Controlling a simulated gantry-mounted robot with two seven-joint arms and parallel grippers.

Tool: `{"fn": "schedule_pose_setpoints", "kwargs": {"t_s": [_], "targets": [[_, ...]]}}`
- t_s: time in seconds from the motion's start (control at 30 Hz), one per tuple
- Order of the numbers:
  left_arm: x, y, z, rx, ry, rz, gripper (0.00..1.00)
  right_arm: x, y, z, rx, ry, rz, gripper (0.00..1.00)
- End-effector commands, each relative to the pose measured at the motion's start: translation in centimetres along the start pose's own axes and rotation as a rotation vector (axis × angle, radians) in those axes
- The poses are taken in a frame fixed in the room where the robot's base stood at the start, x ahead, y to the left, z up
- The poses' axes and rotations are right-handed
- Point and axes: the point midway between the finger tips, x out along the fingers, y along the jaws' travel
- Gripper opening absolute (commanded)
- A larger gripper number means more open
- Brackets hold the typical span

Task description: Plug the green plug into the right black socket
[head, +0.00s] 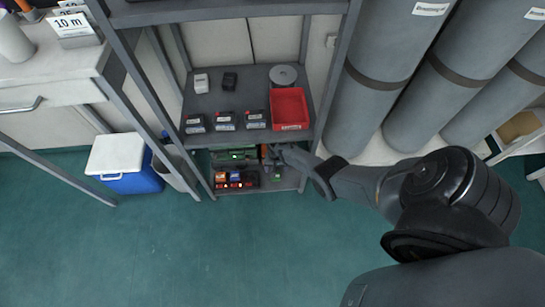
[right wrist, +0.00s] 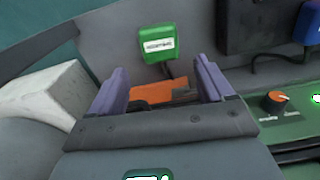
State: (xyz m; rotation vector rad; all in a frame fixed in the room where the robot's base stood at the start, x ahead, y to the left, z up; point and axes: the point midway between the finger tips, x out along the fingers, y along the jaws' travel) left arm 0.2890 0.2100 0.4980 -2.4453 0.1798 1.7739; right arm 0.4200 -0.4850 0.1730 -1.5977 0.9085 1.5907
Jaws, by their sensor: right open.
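A green block with a white label, which looks like the green plug (right wrist: 158,44), lies on the grey shelf board beyond my fingers in the right wrist view. A dark cable leaves its lower edge. A small green spot in the head view (head: 277,173) seems to be the same block. My right gripper (right wrist: 160,88) is open, its two purple fingers apart and not touching the green block. In the head view the right gripper (head: 271,154) reaches into the lower shelf. A dark box (right wrist: 250,25) stands at the upper right. I cannot make out the right black socket. My left gripper is not in view.
An orange piece (right wrist: 155,93) shows between and beyond the fingers. A green panel (right wrist: 290,130) with an orange-topped knob (right wrist: 275,101) is close on the right. A blue block (right wrist: 311,24) is beside the dark box. A red tray (head: 290,107) stands on the shelf above.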

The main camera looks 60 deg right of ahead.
Motion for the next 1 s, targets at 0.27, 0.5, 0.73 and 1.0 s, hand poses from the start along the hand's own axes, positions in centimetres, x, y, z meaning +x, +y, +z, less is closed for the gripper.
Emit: {"fn": "schedule_pose_setpoints", "kwargs": {"t_s": [0.27, 0.5, 0.73, 1.0], "targets": [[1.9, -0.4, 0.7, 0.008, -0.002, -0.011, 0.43, 2.1, 0.0, 0.1, 0.002, -0.002, 0.000, 0.81], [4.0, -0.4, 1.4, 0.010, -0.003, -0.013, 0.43, 4.4, 0.0, 0.0, 0.002, -0.002, 0.000, 0.81], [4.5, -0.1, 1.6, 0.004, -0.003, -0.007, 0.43, 5.0, 0.0, 0.0, 0.003, -0.002, 0.000, 0.81], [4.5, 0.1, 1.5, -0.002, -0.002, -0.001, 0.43, 4.9, 0.0, 0.0, 0.002, -0.001, 0.000, 0.72]]}}
